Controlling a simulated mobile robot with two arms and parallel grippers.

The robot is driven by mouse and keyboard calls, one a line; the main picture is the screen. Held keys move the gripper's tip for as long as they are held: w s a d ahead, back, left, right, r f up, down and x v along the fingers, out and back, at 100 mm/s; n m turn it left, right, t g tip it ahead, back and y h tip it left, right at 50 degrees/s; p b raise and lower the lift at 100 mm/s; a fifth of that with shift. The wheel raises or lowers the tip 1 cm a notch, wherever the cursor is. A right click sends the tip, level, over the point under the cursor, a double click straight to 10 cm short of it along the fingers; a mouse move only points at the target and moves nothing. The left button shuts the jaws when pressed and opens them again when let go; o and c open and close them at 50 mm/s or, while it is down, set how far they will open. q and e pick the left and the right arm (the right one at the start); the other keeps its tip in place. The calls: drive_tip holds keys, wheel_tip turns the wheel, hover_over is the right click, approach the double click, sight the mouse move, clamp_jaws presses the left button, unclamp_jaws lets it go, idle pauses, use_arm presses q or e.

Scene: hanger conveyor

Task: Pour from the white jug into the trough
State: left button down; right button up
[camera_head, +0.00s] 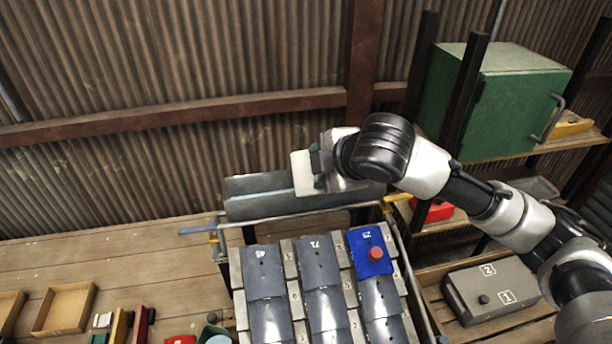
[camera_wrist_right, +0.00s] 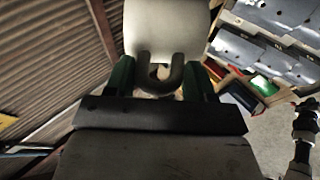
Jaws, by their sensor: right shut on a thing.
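The white jug (camera_head: 301,173) is held over the grey trough (camera_head: 240,208), near the middle of its length. My right gripper (camera_head: 319,168) is shut on the jug, its arm reaching in from the right. In the right wrist view the jug (camera_wrist_right: 166,28) fills the top centre, and the green fingers of the right gripper (camera_wrist_right: 158,80) close on its U-shaped handle. A thin pale-blue strip runs along the inside of the trough. How far the jug tilts is hard to tell, and its mouth and contents are hidden. My left gripper is not in view.
A rack of numbered dark plates (camera_head: 318,262) stands in front of the trough, with a blue plate (camera_head: 367,248) bearing a red knob. A metal rail (camera_head: 290,218) runs between them. A green cabinet (camera_head: 490,105) stands on the right shelf. A grey numbered box (camera_head: 490,290) sits lower right.

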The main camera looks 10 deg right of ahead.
drive_tip(key=shift+w+r, duration=0.1)
drive_tip(key=shift+r, duration=0.05)
drive_tip(key=shift+w+r+g, duration=0.15)
drive_tip(key=shift+w+g, duration=0.1)
drive_tip(key=shift+g, duration=0.35)
idle(0.5)
drive_tip(key=shift+w+r+g, duration=0.1)
drive_tip(key=shift+w+g, duration=0.25)
drive_tip(key=shift+g, duration=0.25)
drive_tip(key=shift+w+m, duration=0.1)
drive_tip(key=shift+m, duration=0.2)
drive_tip(key=shift+w+r+g, duration=0.1)
drive_tip(key=shift+w+g, duration=0.2)
drive_tip(key=shift+g, duration=0.3)
idle(0.5)
drive_tip(key=shift+w+g, duration=0.5)
drive_tip(key=shift+g, duration=0.1)
